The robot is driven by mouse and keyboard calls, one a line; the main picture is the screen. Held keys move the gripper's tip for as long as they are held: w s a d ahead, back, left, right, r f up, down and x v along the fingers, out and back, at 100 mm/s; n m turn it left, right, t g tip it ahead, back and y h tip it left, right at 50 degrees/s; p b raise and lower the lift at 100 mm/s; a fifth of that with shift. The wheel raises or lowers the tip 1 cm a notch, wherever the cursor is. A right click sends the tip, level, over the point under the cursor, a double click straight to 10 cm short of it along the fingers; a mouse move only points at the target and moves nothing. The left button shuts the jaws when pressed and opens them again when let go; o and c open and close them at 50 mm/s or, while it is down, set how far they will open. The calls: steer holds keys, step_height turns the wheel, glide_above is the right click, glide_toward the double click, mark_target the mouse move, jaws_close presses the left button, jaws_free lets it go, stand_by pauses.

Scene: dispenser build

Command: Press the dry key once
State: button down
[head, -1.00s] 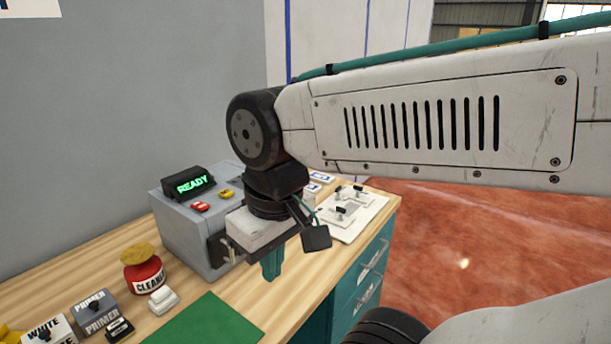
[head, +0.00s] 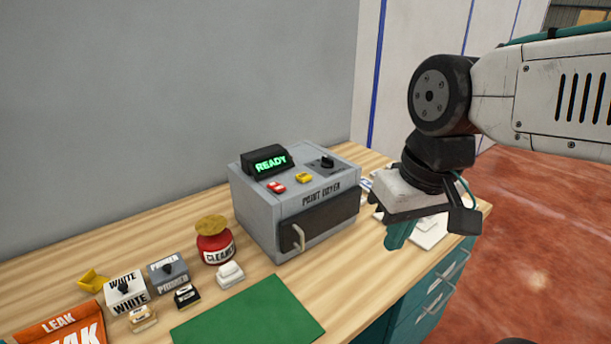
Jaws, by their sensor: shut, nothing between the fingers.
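The grey paint dryer (head: 258,215) stands on the wooden bench against the wall. Its small display (head: 268,162) glows green with READY. A red key (head: 276,188) and a yellow key (head: 304,177) sit on its top; their lettering is too small to read, so I cannot tell which is the dry key. A black knob (head: 327,161) is further right. The dark front door with its handle (head: 299,238) looks shut. My gripper (head: 394,243) points down to the right of the dryer, apart from the keys, with its teal fingers together and empty.
A red CLEANER jar (head: 214,245), PRIMER block (head: 168,272), WHITE block (head: 125,292) and small white piece (head: 230,274) stand left of the dryer. A green mat (head: 250,312) lies in front. Above the keys it is clear.

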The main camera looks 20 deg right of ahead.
steer(key=w+a+r+m+t+y, duration=0.1)
steer(key=w+a+r, duration=0.1)
steer(key=w, duration=0.6)
steer(key=w+a+r+t+y, duration=0.1)
steer(key=w+a+t+y, duration=0.1)
steer(key=w, duration=0.6)
steer(key=m+t, duration=0.3)
steer(key=t, duration=0.1)
glide_above(306, 177)
steer(key=shift+r, duration=0.35)
steer(key=shift+f, duration=4.45)
steer(key=shift+f, duration=0.1)
steer(key=shift+f, duration=0.3)
